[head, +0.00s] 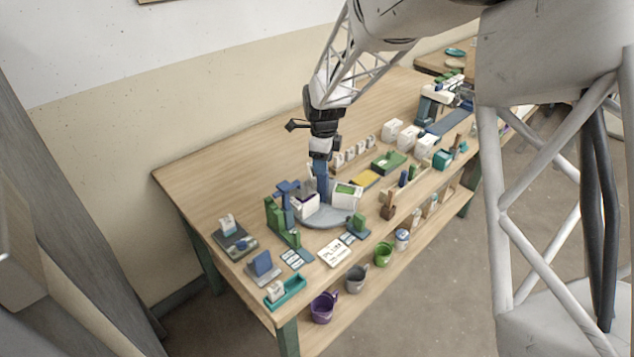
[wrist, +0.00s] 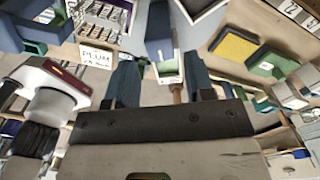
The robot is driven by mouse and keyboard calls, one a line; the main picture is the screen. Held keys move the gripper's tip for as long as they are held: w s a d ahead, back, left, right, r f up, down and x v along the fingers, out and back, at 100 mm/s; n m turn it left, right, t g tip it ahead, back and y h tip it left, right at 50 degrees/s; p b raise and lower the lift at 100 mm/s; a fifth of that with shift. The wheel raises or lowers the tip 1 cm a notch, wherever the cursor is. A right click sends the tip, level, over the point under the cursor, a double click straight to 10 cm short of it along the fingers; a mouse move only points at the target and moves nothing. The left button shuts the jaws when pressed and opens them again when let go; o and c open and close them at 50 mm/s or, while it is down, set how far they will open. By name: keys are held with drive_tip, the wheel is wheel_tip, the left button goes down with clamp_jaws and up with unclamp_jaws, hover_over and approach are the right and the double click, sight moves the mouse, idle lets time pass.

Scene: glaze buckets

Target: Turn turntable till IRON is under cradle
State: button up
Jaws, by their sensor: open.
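The grey round turntable (head: 328,218) is near the front left of the bench in the head view. A white container with a purple-edged top (head: 304,207) and a white one with a green panel (head: 347,195) stand on it. No IRON label can be read. A blue and green stand (head: 288,190), possibly the cradle, rises at the turntable's left. My gripper (head: 319,158) points down above the back of the turntable, close to a blue upright part. In the wrist view my gripper (wrist: 160,68) is open, with a thin brown peg (wrist: 177,94) showing between its fingers; contact cannot be told.
Purple (head: 322,307), grey (head: 356,279) and green (head: 383,254) buckets stand on the lower front shelf. A lettered card (head: 335,252) lies in front of the turntable. A green tray (head: 388,162) and white boxes stand to the right. The bench's back left is clear.

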sight(324, 188)
drive_tip(key=shift+f, duration=2)
drive_tip(key=shift+c, duration=0.5)
drive_tip(key=c, duration=0.8)
drive_tip(key=shift+o, duration=0.2)
